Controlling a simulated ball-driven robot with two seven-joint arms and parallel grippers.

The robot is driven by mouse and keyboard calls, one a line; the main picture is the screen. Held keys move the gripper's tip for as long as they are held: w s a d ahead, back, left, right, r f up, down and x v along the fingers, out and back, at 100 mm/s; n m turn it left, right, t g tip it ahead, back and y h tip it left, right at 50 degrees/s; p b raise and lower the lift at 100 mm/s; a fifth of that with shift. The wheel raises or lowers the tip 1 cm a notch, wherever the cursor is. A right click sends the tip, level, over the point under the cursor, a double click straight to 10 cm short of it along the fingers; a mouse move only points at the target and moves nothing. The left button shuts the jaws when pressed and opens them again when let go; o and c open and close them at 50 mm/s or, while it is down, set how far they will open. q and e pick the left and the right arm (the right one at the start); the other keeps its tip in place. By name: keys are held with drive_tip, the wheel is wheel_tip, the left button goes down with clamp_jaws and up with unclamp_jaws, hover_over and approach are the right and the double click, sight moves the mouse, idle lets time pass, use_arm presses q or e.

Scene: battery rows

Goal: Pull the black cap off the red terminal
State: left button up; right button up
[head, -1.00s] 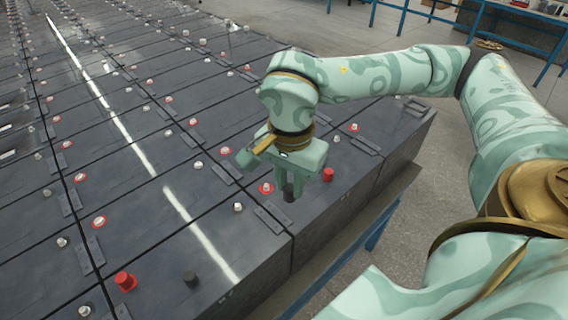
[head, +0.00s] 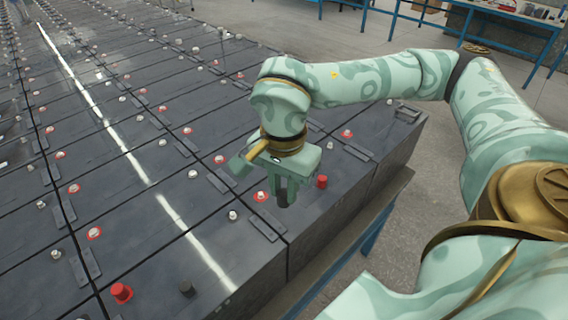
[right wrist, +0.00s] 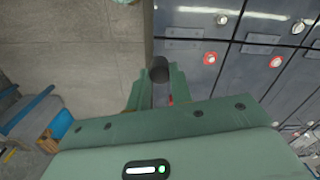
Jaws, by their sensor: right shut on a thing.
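A black cap (head: 284,199) is between the fingers of my right gripper (head: 283,190) near the front end of the battery rows. The gripper points down and is shut on the cap, which also shows between the fingertips in the right wrist view (right wrist: 159,69). The fingers hide part of the cap. I cannot tell whether it sits on a terminal or is clear of it. A red-ringed terminal with a bare bolt (head: 261,196) is just left of the fingers, and shows in the wrist view (right wrist: 210,58). My left gripper is not in view.
A red cap (head: 322,181) stands close to the right of the gripper. Bare terminals and flat connectors lie across the batteries. Open floor (head: 440,190) is beyond the rack's edge.

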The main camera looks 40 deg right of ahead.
sight(284, 192)
drive_tip(key=shift+r, duration=0.25)
drive_tip(key=shift+r+p, duration=2.15)
drive_tip(key=shift+r, duration=0.3)
